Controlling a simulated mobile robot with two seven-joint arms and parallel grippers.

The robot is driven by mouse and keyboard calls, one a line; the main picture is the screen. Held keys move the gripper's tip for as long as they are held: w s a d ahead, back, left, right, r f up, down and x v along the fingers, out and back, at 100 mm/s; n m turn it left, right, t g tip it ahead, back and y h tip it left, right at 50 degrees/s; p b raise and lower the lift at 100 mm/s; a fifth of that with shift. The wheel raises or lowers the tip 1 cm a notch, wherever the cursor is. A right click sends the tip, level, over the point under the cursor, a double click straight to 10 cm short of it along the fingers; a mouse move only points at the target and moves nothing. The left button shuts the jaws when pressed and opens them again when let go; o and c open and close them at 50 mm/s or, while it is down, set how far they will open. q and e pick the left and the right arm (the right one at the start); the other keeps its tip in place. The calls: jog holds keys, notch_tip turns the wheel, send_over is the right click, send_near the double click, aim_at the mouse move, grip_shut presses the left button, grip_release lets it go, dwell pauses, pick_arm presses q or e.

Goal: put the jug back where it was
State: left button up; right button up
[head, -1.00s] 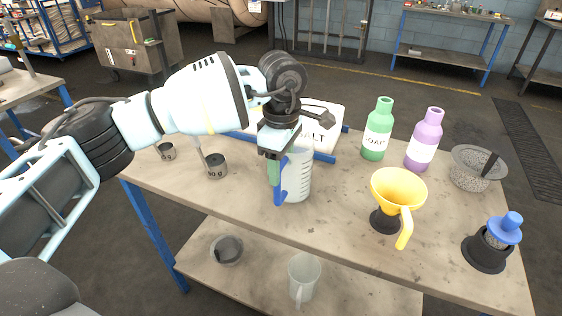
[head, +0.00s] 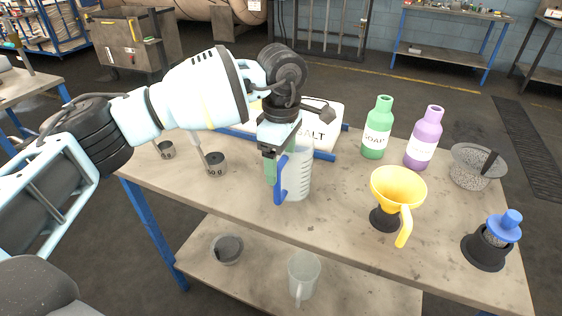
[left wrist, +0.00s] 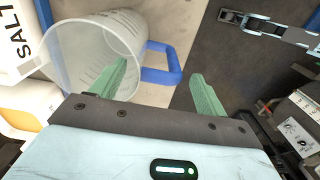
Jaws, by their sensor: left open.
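The clear jug (head: 299,175) with a blue handle (head: 281,182) stands upright on the workbench, in front of the salt box. My left gripper (head: 271,180) points down at the handle side of the jug, with its green fingers open. In the left wrist view, the jug (left wrist: 75,60) is at upper left and its handle (left wrist: 176,62) shows between the two spread fingertips (left wrist: 159,70). I cannot tell whether a finger touches the handle. Part of the jug is hidden behind the gripper in the head view. My right gripper is not in view.
The salt box (head: 322,122) is behind the jug. Another jug (head: 304,275) is on the lower shelf.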

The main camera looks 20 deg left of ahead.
pick_arm(q)
notch_tip(320, 180, up, 11)
dwell(0.4)
jog(key=shift+r, duration=0.1)
